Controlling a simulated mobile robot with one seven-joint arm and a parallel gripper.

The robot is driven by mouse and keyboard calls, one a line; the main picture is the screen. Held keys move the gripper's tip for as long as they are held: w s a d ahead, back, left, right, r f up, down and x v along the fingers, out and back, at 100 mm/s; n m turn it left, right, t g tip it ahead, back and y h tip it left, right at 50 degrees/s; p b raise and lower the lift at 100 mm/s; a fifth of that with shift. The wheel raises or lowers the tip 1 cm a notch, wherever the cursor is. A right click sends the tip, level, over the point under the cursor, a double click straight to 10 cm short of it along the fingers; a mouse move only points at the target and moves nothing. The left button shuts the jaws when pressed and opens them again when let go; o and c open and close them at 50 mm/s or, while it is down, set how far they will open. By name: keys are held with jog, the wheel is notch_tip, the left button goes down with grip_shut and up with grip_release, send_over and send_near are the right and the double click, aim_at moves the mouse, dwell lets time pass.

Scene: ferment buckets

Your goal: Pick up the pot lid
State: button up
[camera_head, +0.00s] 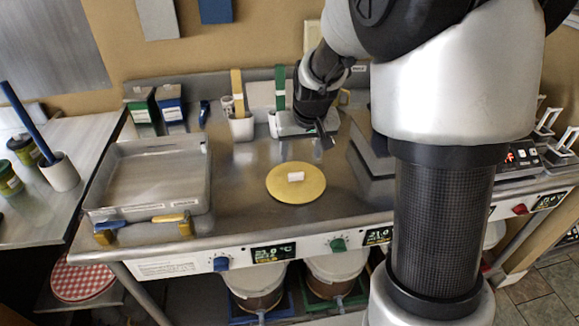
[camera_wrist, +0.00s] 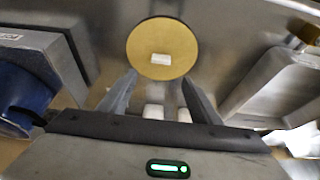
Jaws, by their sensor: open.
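The pot lid (camera_head: 283,186) is a flat, round, yellow-tan disc with a small white block-shaped handle on top. It lies on the steel counter in the middle of the head view. My gripper (camera_head: 318,142) is above the counter, behind and a little right of the lid, and apart from it. In the wrist view the lid (camera_wrist: 147,55) shows whole, ahead of my open fingers (camera_wrist: 158,90). Nothing is between the fingers at their tips.
A grey tray (camera_head: 148,212) stands left of the lid, with a blue-and-yellow tool along its front. White cups (camera_head: 241,127) holding tools stand at the back. A grey box (camera_head: 372,150) is to the right. The counter around the lid is clear.

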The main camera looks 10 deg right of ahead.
send_over(296, 173)
jog(key=s, duration=0.3)
jog(key=f, duration=0.5)
jog(key=shift+w+d+f, duration=0.1)
jog(key=shift+w+f, duration=0.05)
jog(key=shift+w, duration=0.05)
jog(key=shift+x, duration=2.75)
jog(key=shift+s, duration=0.15)
jog(key=c, duration=1.2)
